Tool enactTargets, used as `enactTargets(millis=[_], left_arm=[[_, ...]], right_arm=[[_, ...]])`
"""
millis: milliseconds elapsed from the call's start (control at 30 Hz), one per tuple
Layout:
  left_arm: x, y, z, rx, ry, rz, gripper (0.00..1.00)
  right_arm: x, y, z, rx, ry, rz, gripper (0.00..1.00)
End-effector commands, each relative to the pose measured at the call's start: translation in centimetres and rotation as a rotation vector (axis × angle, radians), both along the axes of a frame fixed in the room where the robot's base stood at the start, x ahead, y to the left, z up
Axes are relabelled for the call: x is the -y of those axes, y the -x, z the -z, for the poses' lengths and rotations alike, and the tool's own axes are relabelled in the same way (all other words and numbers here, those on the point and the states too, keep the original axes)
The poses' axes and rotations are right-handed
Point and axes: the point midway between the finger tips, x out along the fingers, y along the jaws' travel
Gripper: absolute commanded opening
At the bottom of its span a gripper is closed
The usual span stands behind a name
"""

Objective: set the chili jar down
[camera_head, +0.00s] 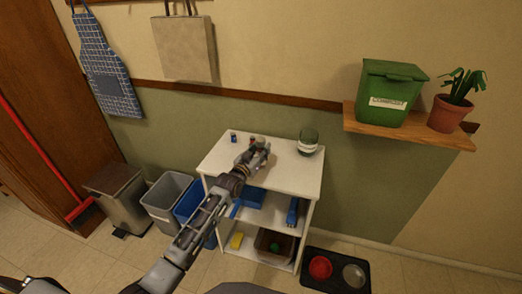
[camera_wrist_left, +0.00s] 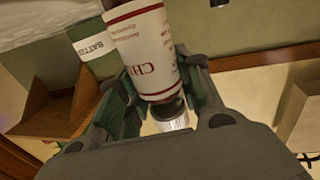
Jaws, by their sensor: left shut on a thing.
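The chili jar (camera_wrist_left: 148,50) has a white label with red bands and the letters "CH" in the left wrist view. It sits between the two fingers of my left gripper (camera_wrist_left: 165,100), which is shut on it. In the head view this gripper (camera_head: 259,149) is over the top of a white shelf unit (camera_head: 285,178), near its back edge. The jar is mostly hidden there by the gripper. I cannot tell whether its base touches the top. My right gripper is not in view.
A green jar with a white label (camera_head: 308,142) stands right of the gripper on the top. A small blue item (camera_head: 233,137) stands at the left. Bins (camera_head: 168,192) stand left of the unit.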

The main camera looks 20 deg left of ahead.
Motion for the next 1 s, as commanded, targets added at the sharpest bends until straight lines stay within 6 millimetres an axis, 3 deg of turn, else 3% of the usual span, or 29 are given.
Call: enactTargets(millis=[167, 200, 333, 767, 1000], left_arm=[[-0.02, -0.01, 0.24, 0.001, 0.000, 0.000, 0.08], [-0.01, -0.01, 0.25, 0.000, 0.000, 0.000, 0.40], [-0.01, -0.01, 0.24, 0.000, 0.000, 0.000, 0.57], [0.00, -0.01, -0.07, 0.001, 0.000, 0.000, 0.57], [-0.28, 0.97, 0.03, -0.001, 0.000, -0.001, 0.57]], right_arm=[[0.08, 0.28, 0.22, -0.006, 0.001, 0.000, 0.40], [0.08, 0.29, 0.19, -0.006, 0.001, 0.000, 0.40], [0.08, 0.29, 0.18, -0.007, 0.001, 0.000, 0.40], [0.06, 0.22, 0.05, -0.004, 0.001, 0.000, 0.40], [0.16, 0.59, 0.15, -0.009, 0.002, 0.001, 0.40]])
